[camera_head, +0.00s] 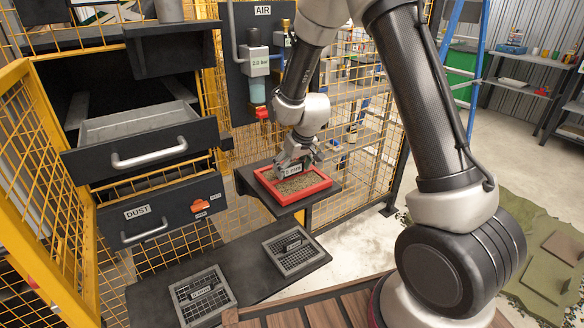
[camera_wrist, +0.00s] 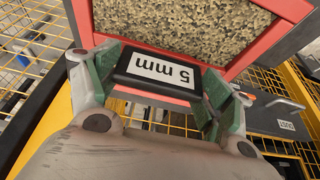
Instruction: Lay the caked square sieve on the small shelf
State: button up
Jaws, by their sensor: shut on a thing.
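The caked square sieve has a red frame (camera_head: 263,183) and is filled with a crumbly tan cake (camera_head: 297,186). It appears level over the small black shelf (camera_head: 245,180), whose edges show around its left and front sides. I cannot tell whether it touches the shelf or hangs just above it. In the wrist view, the red frame (camera_wrist: 232,66) and the cake (camera_wrist: 185,25) show at the top. My gripper (camera_head: 297,160) is shut on the sieve's black handle marked 5 mm (camera_wrist: 158,70), one finger at each end. The gripper hides part of the sieve in the head view.
Two grey mesh sieves (camera_head: 203,297) (camera_head: 318,250) lie on the lower dark bench (camera_head: 150,300). An open drawer (camera_head: 85,163) and a DUST drawer (camera_head: 115,217) stick out left. An air regulator panel (camera_head: 238,70) stands behind the shelf, with yellow mesh fencing (camera_head: 365,150) at right.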

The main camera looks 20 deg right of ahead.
jog(key=shift+f, duration=0.2)
jog(key=o, duration=1.3)
jog(key=v, duration=1.2)
jog(key=s+d+r+m, duration=0.2)
jog(key=s+d+r, duration=0.6)
jog(key=s+r, duration=0.45)
jog(key=shift+m+h, duration=0.7)
jog(key=shift+m, duration=0.1)
jog(key=s+d, duration=0.2)
jog(key=s, duration=0.3)
jog(key=s+d+r, duration=0.1)
jog(key=s, duration=0.5)
jog(key=s+d+r, duration=0.1)
jog(key=s+d, duration=0.1)
jog(key=s, duration=0.4)
jog(key=shift+s+d+r, duration=0.15)
jog(key=shift+d+r, duration=0.05)
jog(key=shift+d, duration=0.1)
